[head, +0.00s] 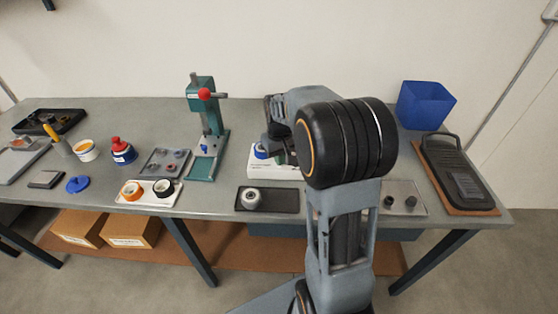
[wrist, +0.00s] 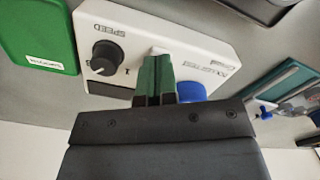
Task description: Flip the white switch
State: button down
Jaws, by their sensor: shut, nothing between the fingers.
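The white control box (wrist: 205,42) fills the middle of the wrist view. It has a black knob (wrist: 105,57) beside the word SPEED and a blue knob (wrist: 191,91). A small pale piece (wrist: 159,50), apparently the white switch, shows just beyond my fingertips; its lower part is hidden, so I cannot tell its position or whether I touch it. My gripper (wrist: 155,58) is shut and empty, its green fingers over the box between the two knobs. In the head view the box (head: 270,172) sits on the bench, partly covered by my arm.
A green labelled case (wrist: 38,35) lies beside the box in the wrist view. In the head view a teal press (head: 207,130) stands left of the box, a dark tray (head: 282,200) lies in front, and a blue bin (head: 425,103) stands at the back right.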

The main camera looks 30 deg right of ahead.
jog(key=shift+r+p, duration=2.5)
jog(key=shift+r, duration=0.75)
jog(key=shift+s+a+f+m, duration=0.2)
jog(key=shift+s+f+m, duration=0.2)
jog(key=shift+s+f, duration=0.45)
jog(key=s+a+r+t, duration=0.2)
jog(key=s+a+r, duration=0.1)
jog(key=s, duration=0.4)
jog(key=s+a+r+t, duration=0.2)
jog(key=s+a+r, duration=0.1)
jog(key=s+a, duration=0.3)
jog(key=shift+s+r+n, duration=0.3)
jog(key=shift+s+n, duration=0.1)
jog(key=shift+s, duration=0.3)
